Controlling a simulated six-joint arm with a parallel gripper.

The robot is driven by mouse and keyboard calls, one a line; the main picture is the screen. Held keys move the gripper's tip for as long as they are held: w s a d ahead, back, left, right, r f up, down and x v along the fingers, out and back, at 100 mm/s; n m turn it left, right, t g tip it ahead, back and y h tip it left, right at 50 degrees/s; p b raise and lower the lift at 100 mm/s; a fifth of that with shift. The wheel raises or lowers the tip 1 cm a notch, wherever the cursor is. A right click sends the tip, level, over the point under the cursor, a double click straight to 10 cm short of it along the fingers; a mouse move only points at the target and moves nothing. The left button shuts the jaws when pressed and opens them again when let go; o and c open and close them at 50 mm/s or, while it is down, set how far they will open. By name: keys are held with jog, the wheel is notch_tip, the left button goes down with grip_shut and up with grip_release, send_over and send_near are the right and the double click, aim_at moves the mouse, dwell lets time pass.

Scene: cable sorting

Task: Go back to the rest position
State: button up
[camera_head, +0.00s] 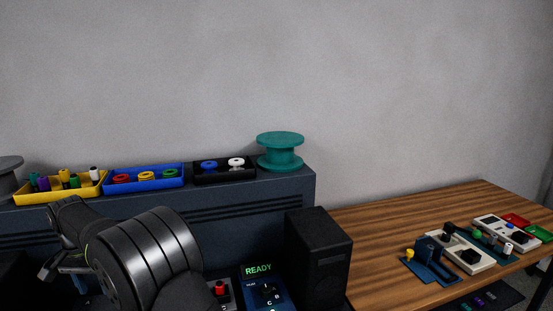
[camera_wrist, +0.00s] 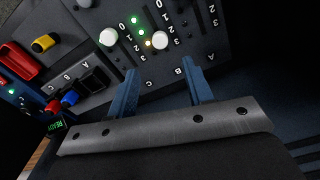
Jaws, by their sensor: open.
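My gripper (camera_wrist: 160,88) shows in the wrist view with its two blue fingers spread apart and nothing between them. It is above or in front of a dark control panel (camera_wrist: 215,45) with white knobs (camera_wrist: 109,37), number scales and small lit lamps. In the head view my dark arm fills the lower left, and the fingertips cannot be made out clearly there. A blue device with a green READY display (camera_head: 258,270) stands to the right of my arm.
A dark cabinet (camera_head: 300,190) carries a yellow tray (camera_head: 60,194), a blue tray (camera_head: 143,180), a black tray (camera_head: 224,173) and a teal spool (camera_head: 280,152). A black box (camera_head: 318,255) stands before it. The wooden table (camera_head: 400,222) at right holds several small devices; its left part is clear.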

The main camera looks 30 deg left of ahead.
notch_tip(320, 180, down, 10)
jog(key=shift+f, duration=0.1)
jog(key=shift+s, duration=0.1)
jog(key=shift+r, duration=0.2)
notch_tip(320, 180, up, 17)
notch_tip(320, 180, down, 17)
jog(key=shift+f, duration=0.15)
jog(key=s+d, duration=0.2)
jog(key=shift+s+d, duration=0.4)
notch_tip(320, 180, up, 18)
jog(key=s+d+r+n+t+y, duration=0.1)
jog(key=s+d+r+n+y, duration=0.1)
jog(key=d+r, duration=1)
jog(key=shift+s+d+n+y, duration=0.2)
jog(key=shift+s+n+y, duration=0.2)
jog(key=shift+s+y, duration=0.55)
